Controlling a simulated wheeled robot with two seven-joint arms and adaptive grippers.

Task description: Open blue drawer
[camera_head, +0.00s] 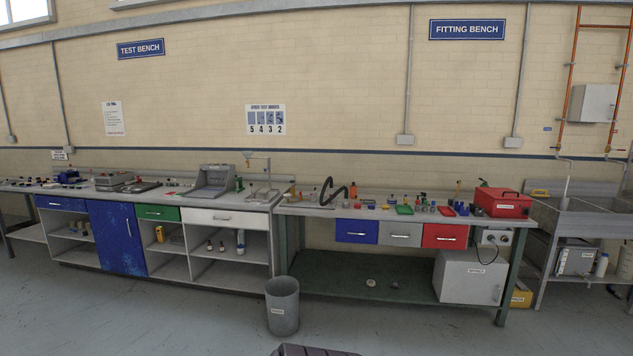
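A blue drawer (356,231) with a light horizontal handle hangs under the top of the right bench, at the left end of a row of drawers. It looks shut. A second blue drawer (61,204) is at the left end of the left bench and also looks shut. A tall blue door (117,238) stands beside that one. Neither of my grippers shows in this view.
A grey drawer (401,234) and a red drawer (445,236) adjoin the right bench's blue drawer. A grey bin (283,306) stands on the floor before the gap between benches. A red toolbox (500,202) sits on the right bench.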

